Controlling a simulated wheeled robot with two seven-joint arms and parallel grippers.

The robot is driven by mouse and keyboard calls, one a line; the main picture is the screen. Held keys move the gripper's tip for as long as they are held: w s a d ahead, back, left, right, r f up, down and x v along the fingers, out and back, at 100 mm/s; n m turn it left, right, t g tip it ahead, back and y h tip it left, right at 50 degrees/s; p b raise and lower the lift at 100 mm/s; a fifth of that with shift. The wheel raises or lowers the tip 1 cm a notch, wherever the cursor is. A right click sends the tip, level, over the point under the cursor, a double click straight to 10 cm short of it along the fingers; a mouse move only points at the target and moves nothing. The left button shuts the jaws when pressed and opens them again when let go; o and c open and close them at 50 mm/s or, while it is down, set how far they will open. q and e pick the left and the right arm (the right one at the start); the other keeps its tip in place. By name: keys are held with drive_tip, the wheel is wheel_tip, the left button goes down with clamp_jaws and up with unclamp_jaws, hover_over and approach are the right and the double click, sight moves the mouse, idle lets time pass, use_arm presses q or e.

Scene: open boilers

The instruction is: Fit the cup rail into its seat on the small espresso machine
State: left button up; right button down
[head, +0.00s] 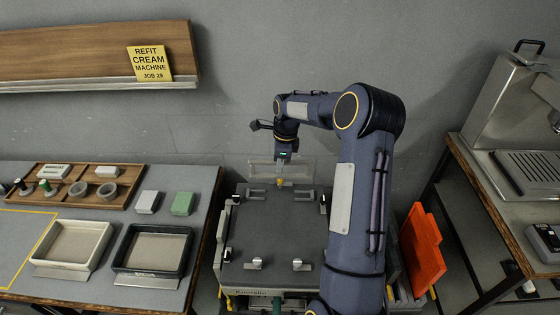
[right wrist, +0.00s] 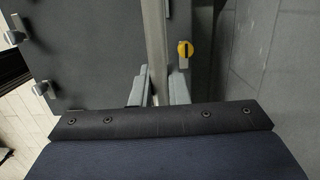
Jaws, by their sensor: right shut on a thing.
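My right gripper (head: 282,178) is at the back edge of a dark-topped machine (head: 275,230), probably the small espresso machine. In the right wrist view, its two fingers (right wrist: 160,88) are shut on a pale grey bar, which I take to be the cup rail (right wrist: 156,40). The rail runs along the edge of the dark top. In the head view a pale, thin frame (head: 299,170) shows upright behind the gripper, partly hidden by it. Whether the rail touches its seat cannot be told. My left gripper is not in view.
Small metal clips (head: 302,264) stand on the dark top. A yellow knob (right wrist: 185,50) is close beside the rail. A left bench holds trays (head: 152,248); an orange panel (head: 422,250) leans at right. A steel machine (head: 510,95) stands on the right bench.

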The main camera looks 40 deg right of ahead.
drive_tip(key=shift+f+b, duration=2.5)
drive_tip(key=shift+f, duration=1.4)
drive_tip(key=shift+f+b, duration=0.65)
drive_tip(key=shift+f, duration=0.25)
drive_tip(key=c, duration=1.3)
unclamp_jaws()
drive_tip(key=r, duration=0.4)
drive_tip(key=r+b, duration=0.1)
drive_tip(key=r, duration=0.2)
drive_tip(key=shift+s+d, duration=0.25)
drive_tip(key=shift+d, duration=0.05)
drive_tip(key=shift+s+r, duration=0.1)
drive_tip(key=shift+r, duration=0.35)
